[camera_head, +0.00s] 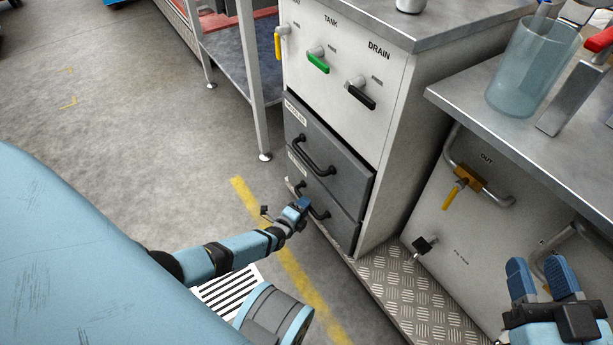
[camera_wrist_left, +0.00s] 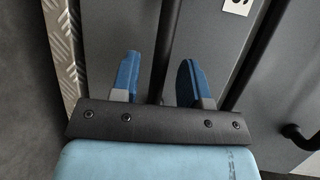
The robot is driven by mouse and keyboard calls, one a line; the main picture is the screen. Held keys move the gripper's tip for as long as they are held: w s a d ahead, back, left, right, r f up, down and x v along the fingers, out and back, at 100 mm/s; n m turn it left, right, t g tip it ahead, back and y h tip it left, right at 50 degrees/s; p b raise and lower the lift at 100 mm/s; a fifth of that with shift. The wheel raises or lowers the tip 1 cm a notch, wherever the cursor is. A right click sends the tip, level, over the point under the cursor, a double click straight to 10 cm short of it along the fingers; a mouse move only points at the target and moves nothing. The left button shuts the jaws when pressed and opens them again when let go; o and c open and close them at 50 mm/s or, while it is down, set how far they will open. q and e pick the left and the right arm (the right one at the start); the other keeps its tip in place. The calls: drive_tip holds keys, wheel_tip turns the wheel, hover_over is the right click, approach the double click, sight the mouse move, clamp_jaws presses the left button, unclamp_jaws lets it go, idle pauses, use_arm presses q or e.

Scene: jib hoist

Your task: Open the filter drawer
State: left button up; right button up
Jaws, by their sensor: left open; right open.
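A grey cabinet (camera_head: 407,165) has two dark drawers, both closed flush. The upper drawer (camera_head: 345,160) has a black bar handle (camera_head: 312,158) and a small white label. The lower drawer (camera_head: 341,224) has a similar handle (camera_head: 319,212) and a label (camera_head: 297,165). I cannot read either label clearly. My left gripper (camera_head: 303,205) is open at the lower handle and hides part of it. In the left wrist view, a dark bar (camera_wrist_left: 168,50), apparently this handle, runs between the open fingers (camera_wrist_left: 155,80). Contact is not clear. My right gripper (camera_head: 541,278) is open and empty at the lower right.
Yellow, green and black valve levers (camera_head: 318,62) sit above the drawers. A steel bench (camera_head: 460,92) at the right carries a clear beaker (camera_head: 530,65). A diamond-plate strip (camera_head: 415,295) runs along the cabinet foot. Open floor (camera_head: 110,130) lies at the left.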

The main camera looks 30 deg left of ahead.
use_arm(q)
drive_tip(key=shift+w+f+b, duration=0.15)
drive_tip(key=shift+w+b, duration=0.15)
drive_tip(key=shift+w, duration=0.75)
use_arm(e)
drive_tip(key=shift+w+d+r+n, duration=0.15)
drive_tip(key=shift+w+n, duration=0.05)
drive_tip(key=shift+n, duration=0.3)
